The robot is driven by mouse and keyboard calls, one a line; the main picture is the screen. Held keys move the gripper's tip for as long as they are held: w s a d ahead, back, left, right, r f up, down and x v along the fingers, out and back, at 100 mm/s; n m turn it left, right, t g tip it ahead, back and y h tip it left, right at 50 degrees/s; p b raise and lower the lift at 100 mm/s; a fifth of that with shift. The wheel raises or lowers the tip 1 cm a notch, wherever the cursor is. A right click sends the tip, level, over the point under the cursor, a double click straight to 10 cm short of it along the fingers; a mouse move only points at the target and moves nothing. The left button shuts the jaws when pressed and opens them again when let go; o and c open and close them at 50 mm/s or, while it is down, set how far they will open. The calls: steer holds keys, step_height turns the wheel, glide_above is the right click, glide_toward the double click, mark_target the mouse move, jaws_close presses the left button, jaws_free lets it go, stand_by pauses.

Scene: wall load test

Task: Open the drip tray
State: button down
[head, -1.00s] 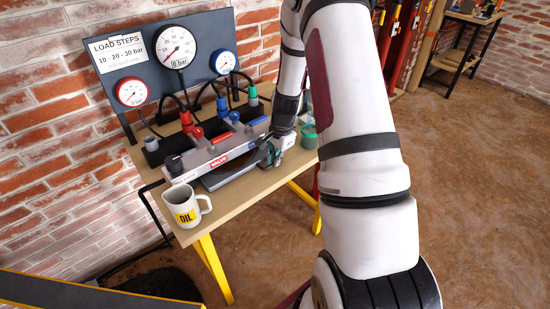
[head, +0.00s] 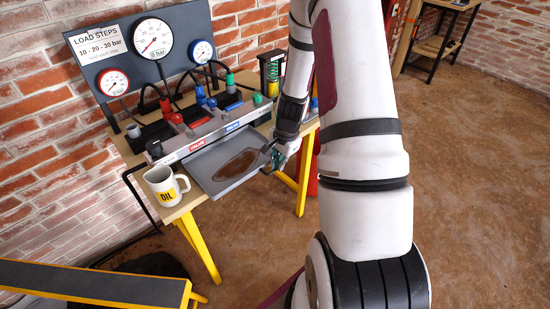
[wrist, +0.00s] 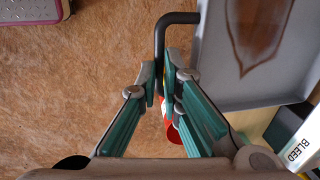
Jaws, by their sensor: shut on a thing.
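The drip tray (head: 201,166) is a shallow grey tray with a brown oil stain, pulled out from under the valve block (head: 212,131) on the bench. In the wrist view the tray (wrist: 215,92) fills the upper right. Its dark bent handle (wrist: 177,18) sticks out from the tray's edge and runs down to the fingers. My gripper (head: 274,158) is at the tray's right front corner. In the wrist view my gripper (wrist: 166,88), with green-sided fingers, is shut on the handle. The part of the handle between the fingers is partly hidden.
A white OIL mug (head: 164,188) stands on the bench just left of the tray. A gauge board (head: 142,50) stands behind the valve block. A yellow-edged dark beam (head: 95,283) lies at the lower left. Open floor (head: 480,180) is to the right.

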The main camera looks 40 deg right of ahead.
steer(key=c, duration=1.7)
jaws_free()
steer(key=r, duration=0.4)
steer(key=s+r, duration=0.1)
steer(key=r, duration=0.3)
steer(key=s+r, duration=0.1)
steer(key=r, duration=0.2)
steer(key=shift+r, duration=0.4)
